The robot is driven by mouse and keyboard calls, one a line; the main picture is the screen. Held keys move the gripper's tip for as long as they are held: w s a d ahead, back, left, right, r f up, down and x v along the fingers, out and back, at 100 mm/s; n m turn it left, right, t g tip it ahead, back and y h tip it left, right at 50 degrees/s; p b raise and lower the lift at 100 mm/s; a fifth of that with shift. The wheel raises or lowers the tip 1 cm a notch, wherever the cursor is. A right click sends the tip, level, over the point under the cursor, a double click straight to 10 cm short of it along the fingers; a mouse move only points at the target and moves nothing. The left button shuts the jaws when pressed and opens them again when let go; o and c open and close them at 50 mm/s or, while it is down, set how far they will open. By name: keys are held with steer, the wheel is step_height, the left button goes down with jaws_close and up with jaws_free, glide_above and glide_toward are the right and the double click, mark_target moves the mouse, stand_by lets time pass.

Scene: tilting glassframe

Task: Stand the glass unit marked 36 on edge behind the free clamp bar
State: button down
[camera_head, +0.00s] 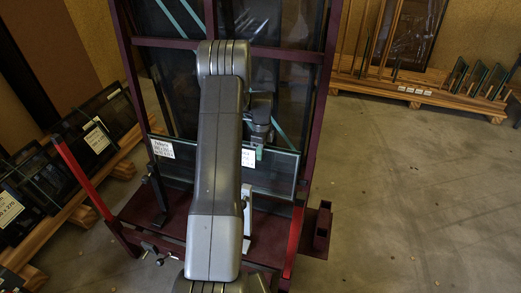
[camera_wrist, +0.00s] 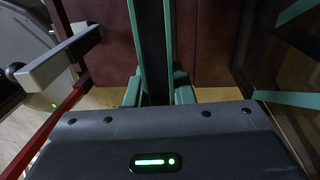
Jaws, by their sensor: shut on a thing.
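A low, wide glass unit (camera_head: 279,176) stands on edge, leaning slightly, across the lower part of the dark-red frame (camera_head: 322,120). White labels show at its left and near its middle; I cannot read a 36 on them. My gripper (camera_head: 259,154) is shut on its top edge right of the middle. In the wrist view the green fingers of my gripper (camera_wrist: 158,92) lie on both sides of the dark glass edge (camera_wrist: 153,45). A grey bar with a black knob (camera_wrist: 62,62) is at left there, apart from the fingers. I cannot tell whether it is the free clamp bar.
Bright red bars (camera_head: 83,178) flank the frame's base. A wooden rack (camera_head: 130,140) with labelled panes stands at left. Another wooden rack (camera_head: 440,92) with small panes is at the back right. The concrete floor (camera_head: 410,190) at right is clear. My arm hides the frame's middle.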

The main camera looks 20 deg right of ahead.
mark_target(260, 162)
steer(key=shift+f+b, duration=1.05)
steer(key=shift+f, duration=1.6)
steer(key=c, duration=1.3)
jaws_free()
steer(key=shift+s, duration=0.1)
steer(key=shift+o, duration=0.7)
steer(key=shift+s+a+f+b, duration=0.1)
steer(key=shift+f+b, duration=0.1)
steer(key=shift+b, duration=0.1)
step_height(260, 162, up, 6)
steer(key=p, duration=0.3)
steer(key=shift+w+p, duration=0.25)
steer(key=shift+p, duration=0.1)
steer(key=shift+r, duration=0.15)
